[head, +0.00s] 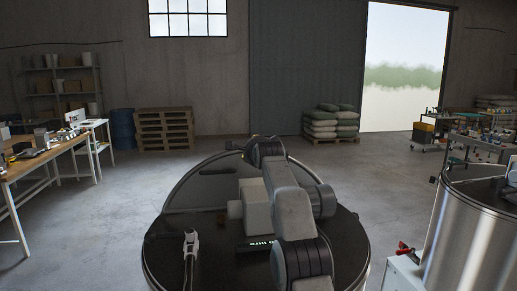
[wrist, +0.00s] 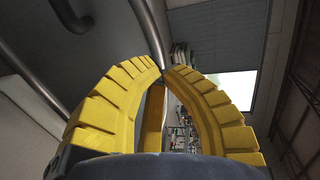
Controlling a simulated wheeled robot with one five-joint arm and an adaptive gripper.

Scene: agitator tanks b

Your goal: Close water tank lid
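The water tank (head: 160,262) stands right in front of me, a round steel tank with a dark top. Its half-round grey lid (head: 213,188) is raised at the back of the top, tilted up. My arm reaches over the tank and hides part of the lid; the gripper is hidden behind the arm in the head view. In the wrist view my yellow gripper (wrist: 164,69) has its fingertips brought together. A metal bar (wrist: 149,32) runs down to the tips, beside a grey surface (wrist: 110,35). Whether the tips hold the bar I cannot tell.
A white fitting (head: 190,245) stands on the tank's top at left. A second steel tank (head: 475,240) with a red-handled valve (head: 404,249) is close on the right. A workbench (head: 30,160) is at left. Pallets (head: 164,127) and stacked sacks (head: 331,122) stand far back; the floor between is clear.

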